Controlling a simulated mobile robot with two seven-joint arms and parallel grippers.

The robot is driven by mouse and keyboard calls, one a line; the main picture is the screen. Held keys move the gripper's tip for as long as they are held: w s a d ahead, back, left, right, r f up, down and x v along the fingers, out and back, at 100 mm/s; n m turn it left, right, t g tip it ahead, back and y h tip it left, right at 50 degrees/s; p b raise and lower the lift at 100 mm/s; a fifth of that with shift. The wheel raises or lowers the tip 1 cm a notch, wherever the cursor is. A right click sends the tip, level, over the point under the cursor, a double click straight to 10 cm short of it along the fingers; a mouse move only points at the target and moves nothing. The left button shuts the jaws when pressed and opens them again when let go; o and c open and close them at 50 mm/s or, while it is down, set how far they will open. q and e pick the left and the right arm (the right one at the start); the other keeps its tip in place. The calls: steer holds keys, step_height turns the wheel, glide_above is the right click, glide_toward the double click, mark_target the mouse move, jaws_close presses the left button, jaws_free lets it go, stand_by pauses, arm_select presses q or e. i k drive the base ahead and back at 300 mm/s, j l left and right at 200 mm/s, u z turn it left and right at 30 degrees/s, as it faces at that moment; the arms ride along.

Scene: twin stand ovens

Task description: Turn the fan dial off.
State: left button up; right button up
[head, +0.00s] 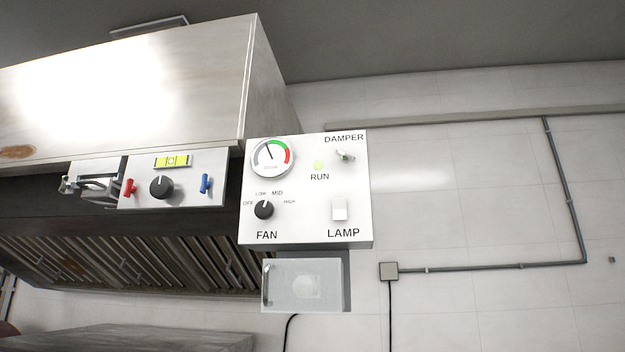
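The fan dial (264,210) is a small black round knob at the lower left of a white control box (305,228), above the word FAN. The labels OFF, LOW, MID and HIGH run around it from left to right. Its white mark points roughly upward, near LOW and MID; I cannot tell exactly which. A green-yellow RUN light (319,165) shows on the box. Neither of my grippers is in view, and nothing touches the dial.
The box also carries a round gauge (273,157), a damper toggle (345,155) and a lamp switch (339,210). At left, a steel hood (130,95) has another panel with a black knob (162,187).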

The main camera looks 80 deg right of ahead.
mark_target(263, 209)
steer(key=z, duration=0.5)
steer(key=l+z, duration=0.15)
steer(key=z, duration=0.8)
steer(key=l+z, duration=0.1)
steer(key=z, duration=0.35)
steer(key=i+z, duration=0.1)
steer(key=z, duration=0.4)
